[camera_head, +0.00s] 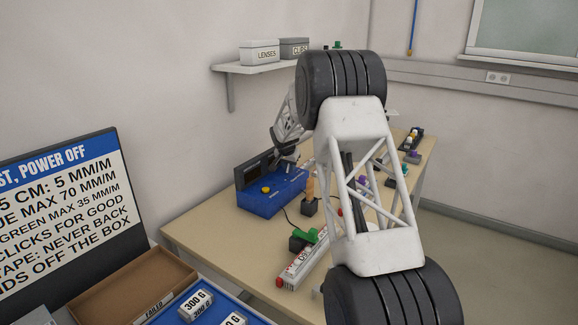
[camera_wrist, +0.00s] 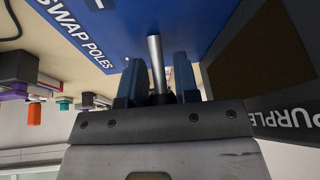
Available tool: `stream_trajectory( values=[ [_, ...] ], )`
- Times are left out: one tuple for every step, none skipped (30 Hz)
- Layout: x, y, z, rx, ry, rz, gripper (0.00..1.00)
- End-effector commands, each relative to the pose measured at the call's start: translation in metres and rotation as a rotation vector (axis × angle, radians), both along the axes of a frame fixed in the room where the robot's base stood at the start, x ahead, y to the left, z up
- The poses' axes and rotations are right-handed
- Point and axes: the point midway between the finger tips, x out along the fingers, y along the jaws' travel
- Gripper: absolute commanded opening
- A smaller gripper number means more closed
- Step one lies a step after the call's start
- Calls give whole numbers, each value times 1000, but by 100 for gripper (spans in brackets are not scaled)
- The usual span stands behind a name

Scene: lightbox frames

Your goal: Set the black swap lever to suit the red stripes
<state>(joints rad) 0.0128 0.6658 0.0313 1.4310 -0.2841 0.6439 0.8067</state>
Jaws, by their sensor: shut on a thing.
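The blue box (camera_head: 268,202) stands on the table, with a dark display panel (camera_head: 250,170) at its back left. In the wrist view the blue face (camera_wrist: 120,30) carries the words SWAP POLES. A grey metal lever shaft (camera_wrist: 156,58) rises there, its dark end between my fingers. My gripper (camera_wrist: 158,90) is shut on this swap lever; the fingertips partly hide it. In the head view my gripper (camera_head: 284,158) is at the box's back and the lever cannot be made out. The panel's edge (camera_wrist: 285,110) reads PURPLE in the wrist view. No red stripes are discernible.
A yellow button (camera_head: 266,189) sits on the box's top. A wooden piece in a dark holder (camera_head: 309,205), a green-topped block (camera_head: 304,238) and a white strip (camera_head: 302,268) stand nearby. My arm hides much of the table's right. An instruction board (camera_head: 60,210) stands at left.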

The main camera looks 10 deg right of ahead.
Motion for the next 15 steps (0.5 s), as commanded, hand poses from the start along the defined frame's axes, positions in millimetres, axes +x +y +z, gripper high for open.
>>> stream_trajectory(
  values=[
    [-1, 0, 0, -10, -8, 0, 0],
    [-1, 0, 0, -18, -15, 0, 0],
    [-1, 0, 0, -27, -24, -1, 0],
    [-2, 1, 0, -35, -32, -1, 0],
    [-2, 1, 0, -43, -38, -1, 0],
    [-3, 1, 1, -53, -50, 0, 0],
    [-3, 1, 1, -62, -57, 0, 0],
    [-3, 1, 1, -68, -64, 0, 0],
    [-4, 2, 1, -77, -72, -1, 0],
    [-4, 2, 1, -85, -79, 0, 0],
    [-4, 2, 1, -91, -87, -1, 0],
    [-4, 3, 2, -100, -96, -1, 0],
    [-5, 3, 2, -107, -102, -1, 0],
    [-5, 3, 2, -113, -108, 0, 0],
    [-5, 3, 1, -122, -115, -1, 0]
  ],
)
